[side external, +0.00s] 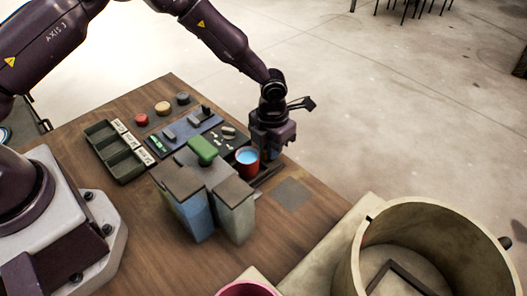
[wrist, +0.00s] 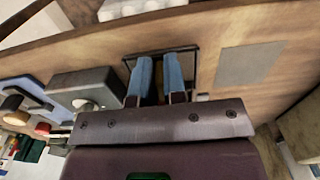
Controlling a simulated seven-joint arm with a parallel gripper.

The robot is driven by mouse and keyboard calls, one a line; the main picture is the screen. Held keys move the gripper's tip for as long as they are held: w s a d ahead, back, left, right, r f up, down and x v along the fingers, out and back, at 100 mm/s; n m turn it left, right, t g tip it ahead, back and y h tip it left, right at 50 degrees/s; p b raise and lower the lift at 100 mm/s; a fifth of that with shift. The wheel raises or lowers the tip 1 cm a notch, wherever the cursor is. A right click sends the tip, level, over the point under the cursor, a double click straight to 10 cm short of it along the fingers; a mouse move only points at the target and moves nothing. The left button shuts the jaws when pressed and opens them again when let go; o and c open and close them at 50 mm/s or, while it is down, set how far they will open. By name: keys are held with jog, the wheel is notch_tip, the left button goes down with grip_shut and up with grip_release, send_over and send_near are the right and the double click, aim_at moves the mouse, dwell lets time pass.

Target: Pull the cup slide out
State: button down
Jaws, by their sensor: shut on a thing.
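The cup slide (side external: 268,173) is a dark, low tray on the wooden table, running out beside the dispenser block. A red cup (side external: 247,157) with blue contents stands at its inner end, close beside my gripper. My gripper (side external: 270,150) points down over the slide's outer part. In the wrist view, the two blue fingers of my gripper (wrist: 159,65) are close together inside the dark rim of the slide (wrist: 166,50). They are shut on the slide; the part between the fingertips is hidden. The cup is not clearly seen in the wrist view.
The dispenser block (side external: 209,200) with brown lids and a green knob (side external: 203,150) stands left of the cup. A grey square (side external: 293,194) marks bare table to the right. A large round vat (side external: 432,225) stands at lower right. A compartment tray (side external: 115,155) lies further left.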

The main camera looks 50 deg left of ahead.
jog(key=c, duration=1.2)
grip_release()
notch_tip(320, 180, up, 13)
jog(key=shift+r, duration=0.1)
